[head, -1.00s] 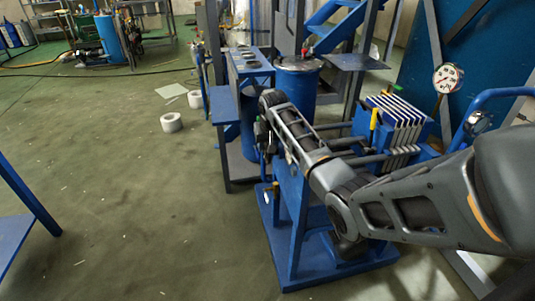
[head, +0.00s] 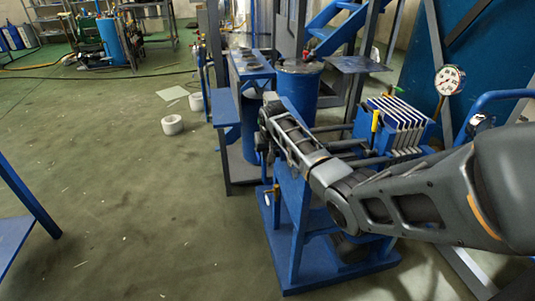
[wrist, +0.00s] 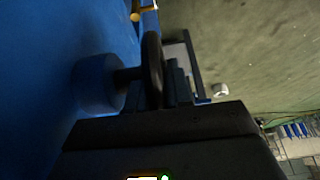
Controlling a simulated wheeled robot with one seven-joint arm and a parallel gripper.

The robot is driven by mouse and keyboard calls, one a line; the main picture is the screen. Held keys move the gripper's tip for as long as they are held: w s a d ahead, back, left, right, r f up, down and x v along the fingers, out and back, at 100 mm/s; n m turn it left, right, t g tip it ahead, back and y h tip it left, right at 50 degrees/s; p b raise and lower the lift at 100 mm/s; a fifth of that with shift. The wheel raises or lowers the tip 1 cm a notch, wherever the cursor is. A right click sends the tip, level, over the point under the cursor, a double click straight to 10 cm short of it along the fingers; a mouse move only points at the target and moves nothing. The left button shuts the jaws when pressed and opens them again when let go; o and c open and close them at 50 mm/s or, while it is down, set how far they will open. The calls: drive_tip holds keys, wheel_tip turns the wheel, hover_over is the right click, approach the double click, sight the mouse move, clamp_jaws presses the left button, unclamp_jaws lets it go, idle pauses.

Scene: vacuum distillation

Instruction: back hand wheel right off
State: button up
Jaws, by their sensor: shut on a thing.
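The back hand wheel (wrist: 153,70) is a dark ring, seen nearly edge-on in the wrist view. It sits on a short dark shaft that comes out of a round blue boss (wrist: 98,84) on a blue face. My gripper (wrist: 168,98) reaches up from the bottom of the wrist view and is shut on the wheel's rim. Its dark body hides the lower part of the wheel. In the head view my forearm reaches to the left over the blue filter press stand (head: 290,215), and its end hides most of the grip.
White press plates (head: 400,112) and a pressure gauge (head: 450,79) stand right of my arm's end. A blue drum (head: 298,92) and blue side table (head: 248,68) are behind it. Open green floor with a white roll (head: 172,124) lies to the left.

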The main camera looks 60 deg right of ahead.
clamp_jaws()
drive_tip(key=shift+w+f+g+y+b, duration=0.1)
drive_tip(key=shift+g+y+b, duration=0.3)
drive_tip(key=shift+g+y, duration=0.35)
drive_tip(key=shift+f+g+y+b, duration=0.2)
drive_tip(key=shift+g+y+b, duration=0.2)
drive_tip(key=shift+b, duration=0.3)
drive_tip(key=g+y+b, duration=0.1)
drive_tip(key=b, duration=0.3)
drive_tip(key=shift+f+y, duration=0.15)
drive_tip(key=shift+y, duration=0.2)
drive_tip(key=shift+g+b, duration=0.25)
drive_tip(key=shift+b, duration=0.4)
drive_tip(key=shift+r+y+b, duration=0.2)
drive_tip(key=shift+y+b, duration=0.25)
drive_tip(key=shift+y, duration=0.05)
